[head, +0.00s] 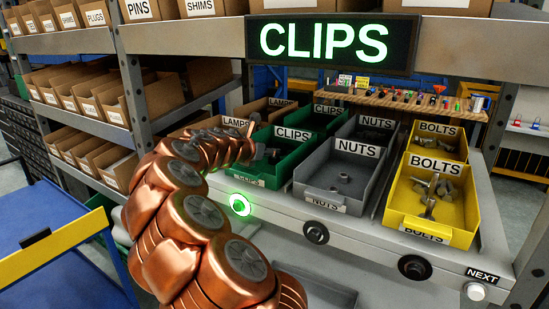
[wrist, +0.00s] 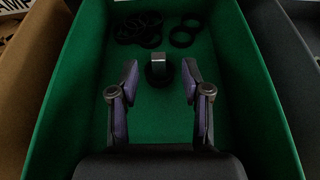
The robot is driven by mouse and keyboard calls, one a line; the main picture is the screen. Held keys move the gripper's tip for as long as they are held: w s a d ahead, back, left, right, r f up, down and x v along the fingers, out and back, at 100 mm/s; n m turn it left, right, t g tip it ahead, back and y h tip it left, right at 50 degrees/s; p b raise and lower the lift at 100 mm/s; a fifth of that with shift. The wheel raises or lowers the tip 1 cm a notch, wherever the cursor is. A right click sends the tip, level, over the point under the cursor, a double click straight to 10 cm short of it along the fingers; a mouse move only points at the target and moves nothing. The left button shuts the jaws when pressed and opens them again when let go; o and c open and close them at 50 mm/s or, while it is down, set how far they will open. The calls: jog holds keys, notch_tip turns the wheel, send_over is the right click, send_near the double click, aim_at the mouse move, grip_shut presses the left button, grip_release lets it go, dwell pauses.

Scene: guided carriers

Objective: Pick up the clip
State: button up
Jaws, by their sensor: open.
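A clip (wrist: 159,72) with a dark round base and an upright grey metal block lies on the floor of the green clips bin (wrist: 82,62) in the wrist view. My gripper (wrist: 160,80) is open, with one finger on each side of the clip and visible gaps between. I cannot tell its exact height above the floor. Several black ring-shaped clips (wrist: 137,28) lie further back in the bin.
A grey nuts bin (head: 330,190) stands right of the green bin, and a yellow bolts bin (head: 450,212) further right. A cardboard lamps bin (head: 205,127) is on the left. A lit CLIPS sign (head: 325,42) hangs above. A green-lit button (head: 240,204) is on the front rail.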

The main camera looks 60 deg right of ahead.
jog(key=shift+x, duration=1.35)
jog(key=shift+w, duration=0.1)
grip_shut()
